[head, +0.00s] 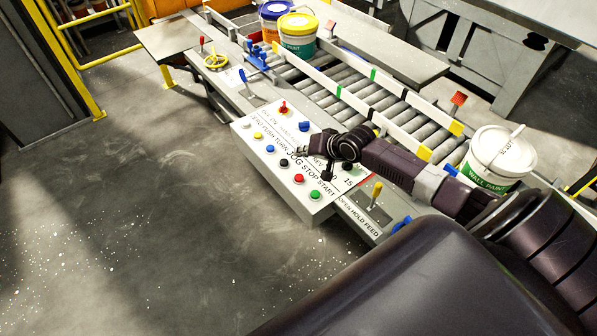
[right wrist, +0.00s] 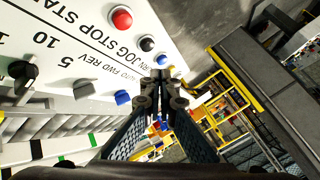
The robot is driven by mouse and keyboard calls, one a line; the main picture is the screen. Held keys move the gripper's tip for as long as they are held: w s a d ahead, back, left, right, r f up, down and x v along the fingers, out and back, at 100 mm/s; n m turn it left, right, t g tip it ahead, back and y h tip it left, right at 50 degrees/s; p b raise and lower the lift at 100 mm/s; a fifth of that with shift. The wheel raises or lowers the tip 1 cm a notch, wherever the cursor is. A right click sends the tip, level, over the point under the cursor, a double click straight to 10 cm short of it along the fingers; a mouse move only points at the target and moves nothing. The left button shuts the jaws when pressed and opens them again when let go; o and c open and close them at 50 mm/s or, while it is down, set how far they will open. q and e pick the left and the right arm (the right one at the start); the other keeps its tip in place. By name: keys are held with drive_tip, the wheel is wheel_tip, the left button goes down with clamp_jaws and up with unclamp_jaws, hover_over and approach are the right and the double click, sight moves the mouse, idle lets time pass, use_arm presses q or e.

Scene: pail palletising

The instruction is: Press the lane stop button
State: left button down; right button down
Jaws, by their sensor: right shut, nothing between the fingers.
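The control panel (head: 262,133) is a white sloping box with coloured buttons and printed labels. The red stop button (head: 299,178) sits by the STOP label, between a black button (head: 283,162) and a green one (head: 315,195). In the right wrist view the red button (right wrist: 121,19) is at the top, with nothing on it. My right gripper (head: 302,152) is shut and empty over the panel, up and slightly right of the red button in the head view. Its closed fingertips (right wrist: 160,84) appear apart from the red button. My left gripper is not in view.
Levers (head: 376,192) rise beside the panel. The floor in front is clear.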

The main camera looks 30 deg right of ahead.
drive_tip(key=b, duration=0.6)
hover_over(301, 178)
wheel_tip(301, 178, down, 6)
drive_tip(key=shift+w+f, duration=0.1)
drive_tip(key=shift+f, duration=0.15)
wheel_tip(301, 178, down, 2)
drive_tip(key=shift+f+b, duration=0.1)
drive_tip(key=shift+b, duration=0.7)
drive_tip(key=shift+f, duration=0.15)
drive_tip(key=shift+f, duration=0.3)
drive_tip(key=shift+f+b, duration=0.35)
drive_tip(key=shift+f, duration=0.25)
idle(0.7)
drive_tip(key=shift+r+p, duration=0.95)
drive_tip(key=shift+p, duration=0.1)
